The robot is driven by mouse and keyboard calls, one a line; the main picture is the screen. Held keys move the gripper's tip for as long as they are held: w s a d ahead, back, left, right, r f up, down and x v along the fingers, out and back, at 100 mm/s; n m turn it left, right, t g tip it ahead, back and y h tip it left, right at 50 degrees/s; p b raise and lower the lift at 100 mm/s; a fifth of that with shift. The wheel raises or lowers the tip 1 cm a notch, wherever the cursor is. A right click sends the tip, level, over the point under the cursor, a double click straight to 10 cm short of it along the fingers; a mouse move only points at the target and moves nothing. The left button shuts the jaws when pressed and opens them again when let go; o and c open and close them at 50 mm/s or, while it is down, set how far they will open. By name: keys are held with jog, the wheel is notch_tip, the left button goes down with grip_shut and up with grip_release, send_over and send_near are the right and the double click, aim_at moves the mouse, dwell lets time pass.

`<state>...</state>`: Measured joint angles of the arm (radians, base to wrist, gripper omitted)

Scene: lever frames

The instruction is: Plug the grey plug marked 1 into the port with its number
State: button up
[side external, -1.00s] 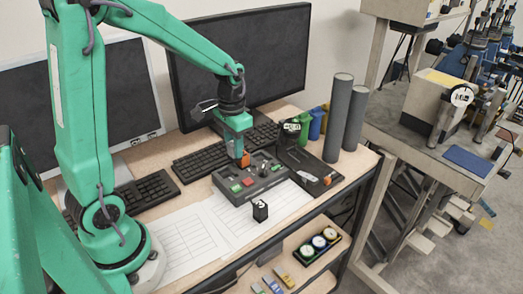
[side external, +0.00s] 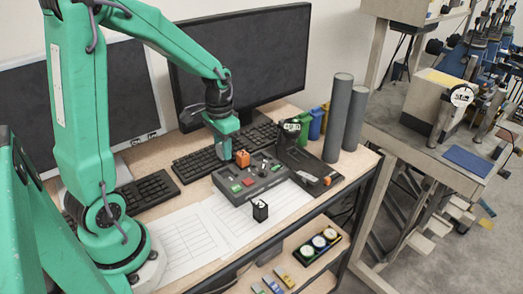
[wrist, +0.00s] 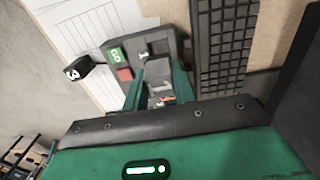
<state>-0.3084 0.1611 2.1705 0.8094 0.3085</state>
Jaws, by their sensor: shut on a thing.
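In the wrist view, a grey plug (wrist: 159,91) sits between the fingers of my gripper (wrist: 160,85), which is shut on it. A pale mark shows on its top, but I cannot read it clearly. The dark grey port panel (wrist: 170,42) lies just beyond the fingers. It carries a grey patch marked 1 (wrist: 144,55), a green square and a red square. In the side view, my gripper (side external: 225,148) is at the back left of the panel (side external: 262,192). The plug is not clear there, and any contact with the panel cannot be told.
A black block marked 3 (side external: 260,211) stands in front of the panel. Keyboards (side external: 212,163) lie behind and left. A dark tray (side external: 308,165) and tall grey cylinders (side external: 338,117) are to the right.

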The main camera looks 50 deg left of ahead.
aim_at(224, 162)
jog(key=shift+f, duration=2.05)
jog(key=shift+f, duration=0.9)
dwell(1.8)
jog(key=o, duration=1.5)
jog(key=shift+c, duration=0.2)
jog(key=shift+r, duration=0.25)
jog(key=shift+r, duration=3.3)
